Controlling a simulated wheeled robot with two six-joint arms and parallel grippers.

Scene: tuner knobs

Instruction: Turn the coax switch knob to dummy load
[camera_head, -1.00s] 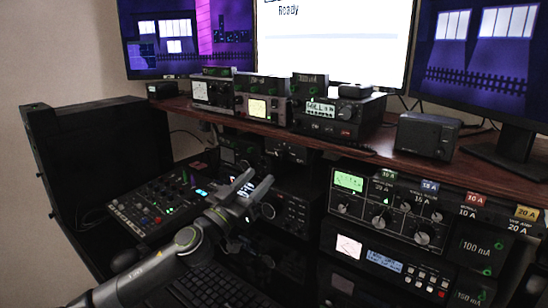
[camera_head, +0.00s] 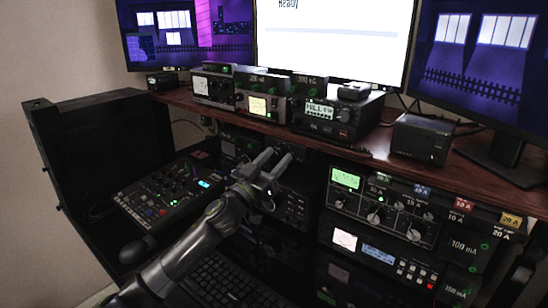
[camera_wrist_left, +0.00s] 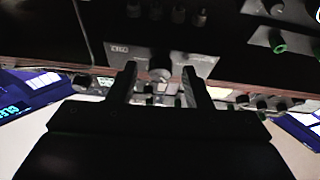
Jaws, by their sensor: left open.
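My left gripper (camera_head: 277,156) is open in front of the dark equipment under the wooden shelf, left of the grey tuner unit. In the left wrist view, a grey panel with a single round knob (camera_wrist_left: 160,75) lies ahead, and the knob appears between the two open fingers (camera_wrist_left: 158,76). I cannot tell whether the fingers touch the knob. The panel's lettering is too small to read, so I cannot confirm that it is the coax switch. In the head view the gripper hides most of this panel. My right gripper is not in view.
A grey tuner (camera_head: 386,207) with several knobs stands to the right. A mixer (camera_head: 165,196) lies at left, and a keyboard (camera_head: 225,285) sits below my arm. The wooden shelf edge (camera_head: 370,160) runs above and bears several radios.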

